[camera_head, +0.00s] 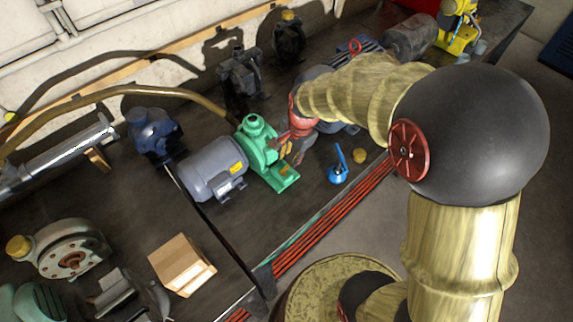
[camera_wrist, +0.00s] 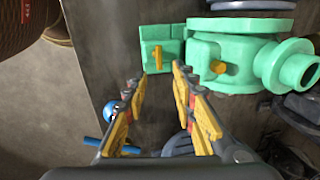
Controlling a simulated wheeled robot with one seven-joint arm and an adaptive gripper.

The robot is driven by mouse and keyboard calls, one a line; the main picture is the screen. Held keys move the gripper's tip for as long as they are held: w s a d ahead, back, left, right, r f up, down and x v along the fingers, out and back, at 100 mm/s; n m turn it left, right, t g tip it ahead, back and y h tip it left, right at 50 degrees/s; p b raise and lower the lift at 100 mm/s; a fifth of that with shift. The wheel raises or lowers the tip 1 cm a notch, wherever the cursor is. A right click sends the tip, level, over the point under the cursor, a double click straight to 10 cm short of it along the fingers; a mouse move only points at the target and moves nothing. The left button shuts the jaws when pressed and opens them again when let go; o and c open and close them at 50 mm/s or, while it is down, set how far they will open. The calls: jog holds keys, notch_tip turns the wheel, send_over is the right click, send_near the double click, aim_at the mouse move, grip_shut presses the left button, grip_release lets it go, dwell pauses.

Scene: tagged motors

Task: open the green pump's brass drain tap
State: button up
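The green pump (camera_head: 262,150) stands on the dark bench, joined to a grey motor (camera_head: 213,170). In the wrist view the pump (camera_wrist: 240,50) fills the upper right. A brass, lever-like piece (camera_wrist: 158,56) shows over its green block, and a smaller brass piece (camera_wrist: 218,66) shows on its body. I cannot tell for sure which is the drain tap. My gripper (camera_wrist: 156,76) is open and empty, its yellow-padded fingers pointing at the green block. The lever-like piece appears just beyond the fingertips, between their lines; contact is not visible. In the head view my gripper (camera_head: 298,150) is beside the pump, partly hidden.
A blue-handled fitting (camera_head: 338,168) and a small brass-coloured cap (camera_head: 359,156) lie right of the pump. A dark blue pump (camera_head: 152,133) and dark pumps (camera_head: 240,78) stand behind. Red rails (camera_head: 330,220) run along the bench edge.

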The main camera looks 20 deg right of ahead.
aim_at(287, 167)
jog(key=f, duration=0.4)
jog(key=w+f+b, duration=0.1)
jog(key=f, duration=0.2)
jog(key=shift+w+a+f, duration=0.1)
jog(key=shift+a, duration=0.2)
jog(key=shift+c, duration=0.4)
grip_shut()
